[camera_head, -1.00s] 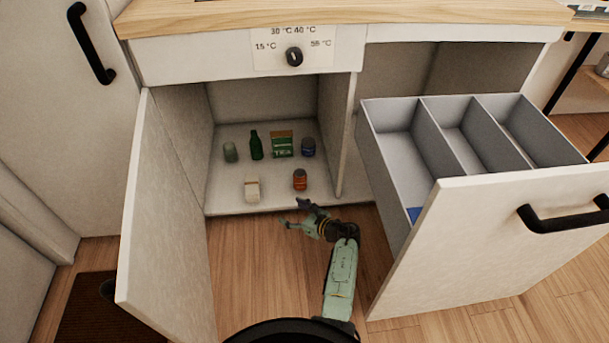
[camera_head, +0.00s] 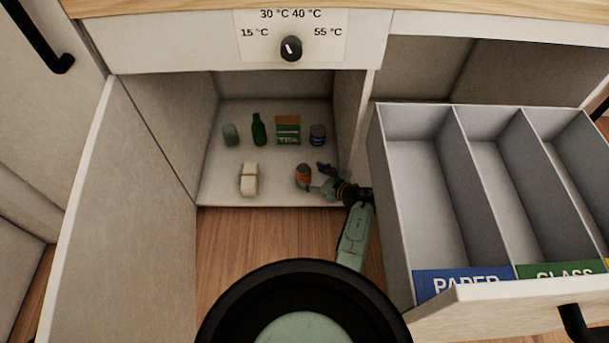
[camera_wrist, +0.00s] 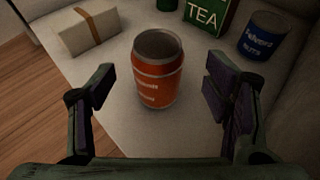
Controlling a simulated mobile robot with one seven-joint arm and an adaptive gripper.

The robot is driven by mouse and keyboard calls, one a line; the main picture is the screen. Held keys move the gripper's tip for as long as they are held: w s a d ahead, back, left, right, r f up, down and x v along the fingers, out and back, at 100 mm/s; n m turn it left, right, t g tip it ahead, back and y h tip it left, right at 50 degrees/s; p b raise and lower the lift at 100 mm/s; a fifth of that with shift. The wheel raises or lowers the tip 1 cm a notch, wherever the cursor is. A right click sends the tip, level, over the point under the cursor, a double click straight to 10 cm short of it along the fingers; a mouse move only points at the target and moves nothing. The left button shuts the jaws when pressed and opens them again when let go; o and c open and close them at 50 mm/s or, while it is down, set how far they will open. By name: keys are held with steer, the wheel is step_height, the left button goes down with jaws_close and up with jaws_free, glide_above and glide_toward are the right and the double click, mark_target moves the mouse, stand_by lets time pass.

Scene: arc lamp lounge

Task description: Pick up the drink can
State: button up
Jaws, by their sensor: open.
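The drink can is orange-red with a grey top and stands upright on the cabinet floor (camera_head: 215,195). The can (camera_head: 303,176) is near the front right of the open cabinet. In the wrist view the can (camera_wrist: 158,72) stands between and ahead of the two fingers. My gripper (camera_head: 318,178) is open and reaches in from the right at the cabinet's front edge. In the wrist view my gripper (camera_wrist: 160,98) has one finger on each side of the can, with a gap on both sides. Nothing is held.
A wrapped cream block (camera_head: 249,180) lies left of the can. Behind stand a grey-green jar (camera_head: 230,135), green bottle (camera_head: 258,130), tea box (camera_head: 288,130) and blue tin (camera_head: 317,135). The open door (camera_head: 130,200) is at left; the pulled-out sorting drawer (camera_head: 395,210) is at right.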

mark_target(309, 177)
steer(key=w+a+f+b, duration=0.2)
steer(key=shift+a+f, duration=0.25)
steer(key=shift+a, duration=0.05)
steer(key=shift+w+a+b, duration=0.35)
steer(key=shift+w, duration=0.15)
steer(key=shift+c, duration=0.2)
steer(key=c, duration=1)
steer(key=shift+r, duration=0.1)
